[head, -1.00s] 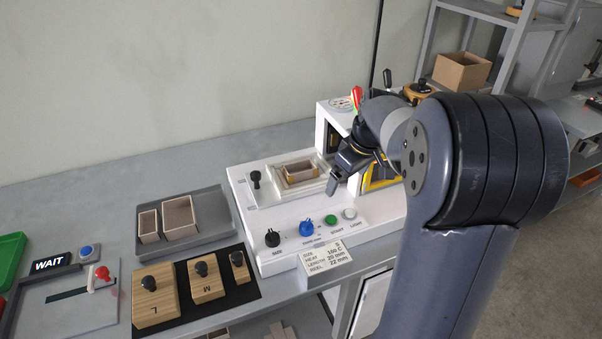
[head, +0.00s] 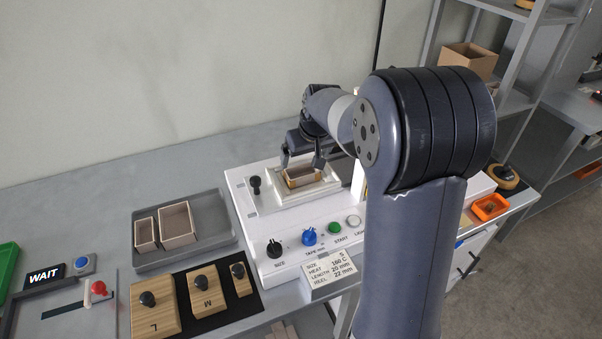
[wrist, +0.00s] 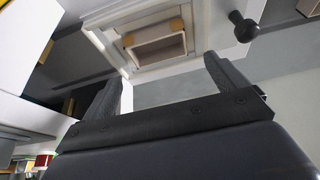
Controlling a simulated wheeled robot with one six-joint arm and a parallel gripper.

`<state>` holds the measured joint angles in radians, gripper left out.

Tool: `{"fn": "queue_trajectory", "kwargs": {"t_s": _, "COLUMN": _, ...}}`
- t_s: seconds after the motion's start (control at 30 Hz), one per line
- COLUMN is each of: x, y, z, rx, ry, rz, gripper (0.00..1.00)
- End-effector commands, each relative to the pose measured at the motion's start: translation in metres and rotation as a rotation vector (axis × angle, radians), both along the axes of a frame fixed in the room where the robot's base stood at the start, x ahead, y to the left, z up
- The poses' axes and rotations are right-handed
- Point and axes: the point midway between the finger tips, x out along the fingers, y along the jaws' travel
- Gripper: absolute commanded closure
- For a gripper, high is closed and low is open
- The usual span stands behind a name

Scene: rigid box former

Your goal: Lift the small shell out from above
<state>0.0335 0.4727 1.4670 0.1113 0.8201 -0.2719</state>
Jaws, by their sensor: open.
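The small shell (head: 301,176) is an open-topped, light brown box frame with yellowish patches at its corners. It sits in the pale holder (head: 325,187) on top of the white machine. In the wrist view the small shell (wrist: 159,53) lies beyond my fingers, toward the top of the picture. My gripper (head: 302,160) is open and empty, a little above and behind the shell, with its fingers pointing down. In the wrist view my gripper (wrist: 168,82) shows both fingers spread apart, with nothing between them.
A black knob (head: 255,185) stands left of the holder. Several controls, including a blue knob (head: 309,236), line the machine's front. A grey tray (head: 215,247) at the left holds two more shells. Wooden blocks (head: 153,305) lie on a black mat in front.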

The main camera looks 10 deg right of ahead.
Motion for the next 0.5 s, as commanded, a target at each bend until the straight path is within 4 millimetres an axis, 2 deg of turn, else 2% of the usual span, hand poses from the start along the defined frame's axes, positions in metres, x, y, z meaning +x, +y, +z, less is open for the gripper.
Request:
{"fn": "queue_trajectory", "kwargs": {"t_s": 0.1, "x": 0.007, "y": 0.001, "z": -0.018, "rx": 0.000, "ry": 0.003, "rz": 0.001, "gripper": 0.07}}
{"fn": "queue_trajectory", "kwargs": {"t_s": 0.37, "x": 0.013, "y": 0.002, "z": -0.035, "rx": 0.000, "ry": 0.003, "rz": 0.002, "gripper": 0.07}}
{"fn": "queue_trajectory", "kwargs": {"t_s": 0.5, "x": 0.019, "y": 0.000, "z": -0.054, "rx": -0.001, "ry": 0.005, "rz": 0.002, "gripper": 0.07}}
